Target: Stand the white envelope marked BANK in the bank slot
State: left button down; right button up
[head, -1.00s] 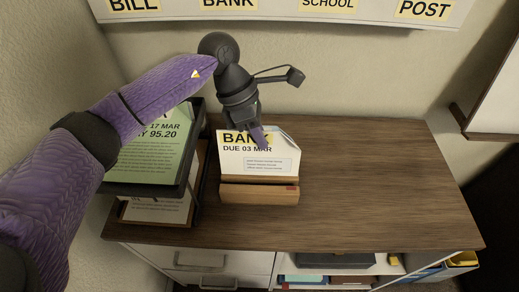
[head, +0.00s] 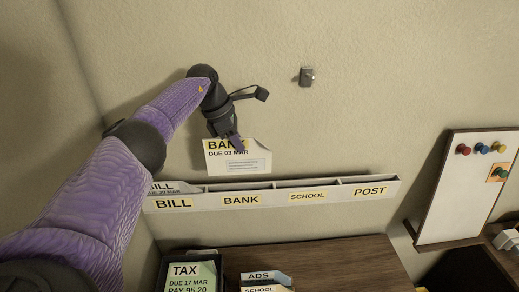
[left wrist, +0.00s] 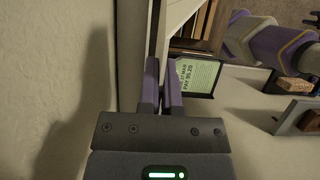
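The white envelope marked BANK (head: 222,161) hangs upright, text facing me, in front of the wall in the head view. My left gripper (head: 238,144) is shut on its upper right part. The envelope's lower edge appears just above the white wall rack (head: 289,202), over the slot labelled BANK (head: 240,200); I cannot tell whether it has entered the slot. In the left wrist view my left gripper's fingers (left wrist: 162,88) are close together, and I cannot make out the envelope clearly. My right gripper is not in view.
A BILL envelope (head: 172,187) stands in the left slot. The SCHOOL (head: 308,197) and POST (head: 370,191) slots look empty. Below are a TAX letter (head: 190,272) in a dark tray and ADS and SCHOOL envelopes (head: 265,281). A pinboard (head: 455,205) hangs at right.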

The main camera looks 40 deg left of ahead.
aim_at(238, 156)
pick_arm(q)
jog(key=shift+a+r, duration=0.1)
notch_tip(238, 156, down, 4)
jog(key=b, duration=0.3)
jog(key=shift+f, duration=0.2)
jog(key=shift+r, duration=0.1)
dwell(0.5)
dwell(0.8)
jog(key=shift+f+b, duration=2.7)
jog(key=shift+f, duration=0.65)
